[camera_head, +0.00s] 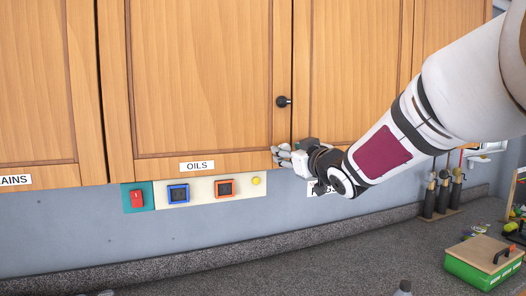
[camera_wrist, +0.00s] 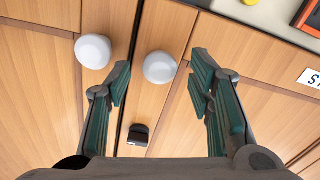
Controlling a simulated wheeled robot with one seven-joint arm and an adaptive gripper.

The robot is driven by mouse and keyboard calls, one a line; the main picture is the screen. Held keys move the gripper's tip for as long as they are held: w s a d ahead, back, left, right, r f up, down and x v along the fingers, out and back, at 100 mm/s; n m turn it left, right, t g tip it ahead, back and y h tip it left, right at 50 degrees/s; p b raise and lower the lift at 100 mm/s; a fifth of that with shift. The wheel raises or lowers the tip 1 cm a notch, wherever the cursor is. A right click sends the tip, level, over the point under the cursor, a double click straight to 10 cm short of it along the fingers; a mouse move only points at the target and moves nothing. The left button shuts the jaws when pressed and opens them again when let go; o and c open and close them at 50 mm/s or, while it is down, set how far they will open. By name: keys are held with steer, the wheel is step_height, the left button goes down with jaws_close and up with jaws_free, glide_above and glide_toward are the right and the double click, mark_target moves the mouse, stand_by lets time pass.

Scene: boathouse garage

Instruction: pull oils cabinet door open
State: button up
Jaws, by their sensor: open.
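The oils cabinet door (camera_head: 200,80) is a wooden panel, shut, with an OILS label (camera_head: 197,166) on its lower rail.
Another wooden door (camera_head: 350,70) is right of the seam. A panel with switches (camera_head: 205,190) runs below the oils door. The grey counter (camera_head: 260,265) is mostly clear; a green box (camera_head: 475,265) stands at right.

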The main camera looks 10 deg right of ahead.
steer(key=shift+w+a, duration=0.25)
steer(key=shift+w, duration=0.75)
jaws_close()
steer(key=shift+s, duration=0.1)
